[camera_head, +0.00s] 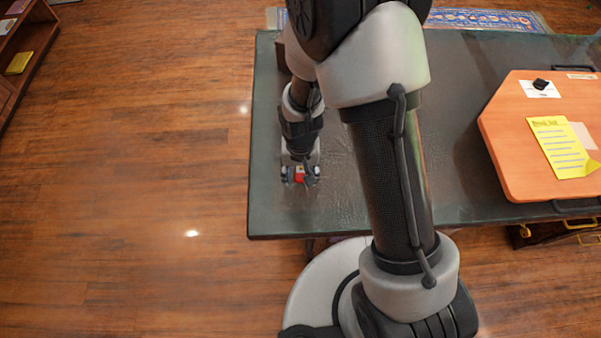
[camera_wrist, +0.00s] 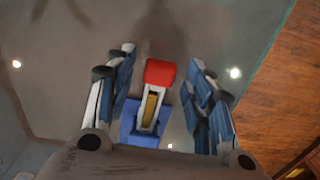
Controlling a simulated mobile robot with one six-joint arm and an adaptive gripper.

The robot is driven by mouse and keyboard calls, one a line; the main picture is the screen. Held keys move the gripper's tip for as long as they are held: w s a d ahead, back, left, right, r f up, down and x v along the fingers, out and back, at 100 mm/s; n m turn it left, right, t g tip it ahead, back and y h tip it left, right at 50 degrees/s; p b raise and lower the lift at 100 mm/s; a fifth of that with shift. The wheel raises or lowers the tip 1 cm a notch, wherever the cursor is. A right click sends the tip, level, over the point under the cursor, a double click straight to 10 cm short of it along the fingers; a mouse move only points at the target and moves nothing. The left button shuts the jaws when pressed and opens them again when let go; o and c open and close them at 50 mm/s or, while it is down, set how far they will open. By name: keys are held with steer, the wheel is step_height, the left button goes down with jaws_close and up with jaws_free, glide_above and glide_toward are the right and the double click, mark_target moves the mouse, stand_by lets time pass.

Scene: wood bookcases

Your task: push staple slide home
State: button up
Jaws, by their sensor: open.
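In the wrist view, a stapler with a red end (camera_wrist: 160,72), a blue base (camera_wrist: 140,128) and a light channel holding a brass-coloured strip (camera_wrist: 150,108) lies between my fingers. The strip is the visible part of the staple slide; its near end is partly hidden by my gripper's body. My gripper (camera_wrist: 164,75) is open, with one finger on each side of the stapler and visible gaps to both. In the head view, my gripper (camera_head: 300,178) is low over the dark table near its left edge, and only a red patch of the stapler (camera_head: 299,174) shows.
The dark table (camera_head: 275,215) has its left and front edges close to my gripper. An orange board (camera_head: 510,150) with a yellow note (camera_head: 560,145) lies at the right of the table. The tabletop around the stapler is clear.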

steer(key=shift+c, duration=0.3)
jaws_close()
stand_by(0.3)
